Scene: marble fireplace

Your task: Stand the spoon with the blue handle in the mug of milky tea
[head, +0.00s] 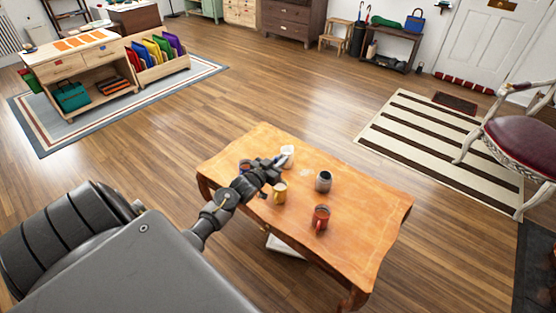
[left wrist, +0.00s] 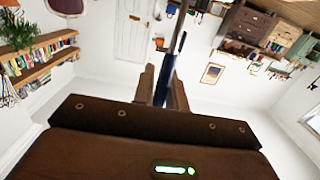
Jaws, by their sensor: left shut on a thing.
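My left gripper (head: 276,166) reaches in over the far left part of the wooden table (head: 365,228). In the left wrist view its fingers (left wrist: 161,88) are shut on the blue handle of a spoon (left wrist: 164,86), whose thin dark end sticks out past the fingertips. On the table stand a yellow mug (head: 280,193), a grey mug (head: 323,181), a red mug (head: 320,217) with dark contents and a white mug (head: 288,153) behind the gripper. I cannot tell which mug holds milky tea. My right gripper is out of view.
The table's right part is bare. A pale spot (head: 305,173) lies near the grey mug. A striped rug (head: 440,145) and a chair (head: 525,140) are beyond the table to the right.

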